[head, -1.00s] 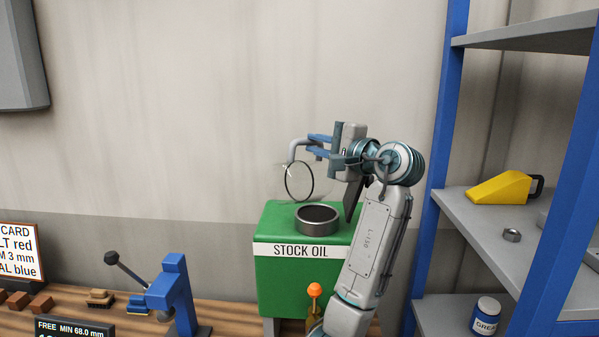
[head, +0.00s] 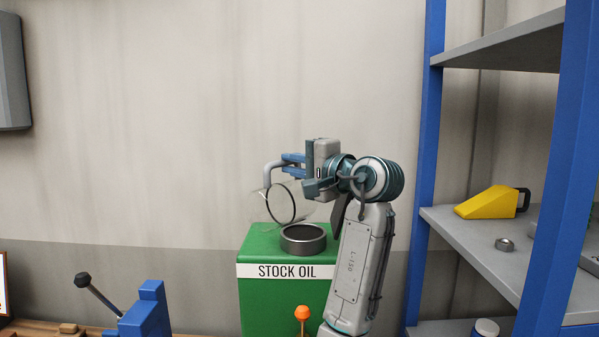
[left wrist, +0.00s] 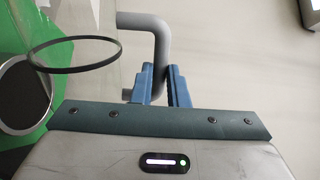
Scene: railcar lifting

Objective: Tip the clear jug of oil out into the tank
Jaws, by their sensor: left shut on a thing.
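The clear jug (head: 262,207) is tilted far over beside and just above the tank's opening. Its dark rim ring also shows in the left wrist view (left wrist: 75,54). My left gripper (head: 288,164) is shut on the jug's grey handle (left wrist: 151,24). The green tank (head: 285,292), labelled STOCK OIL, stands below with a round dark collar (head: 303,239) on top. The collar shows at the left of the left wrist view (left wrist: 20,95). I cannot make out any oil in the jug or a stream from it. My right gripper is out of view.
A blue shelf unit (head: 428,150) stands at the right with a yellow scoop (head: 490,202) and a metal nut (head: 504,244). A blue lever press (head: 146,314) and an orange-topped item (head: 302,313) are at the front. A grey cabinet hangs upper left.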

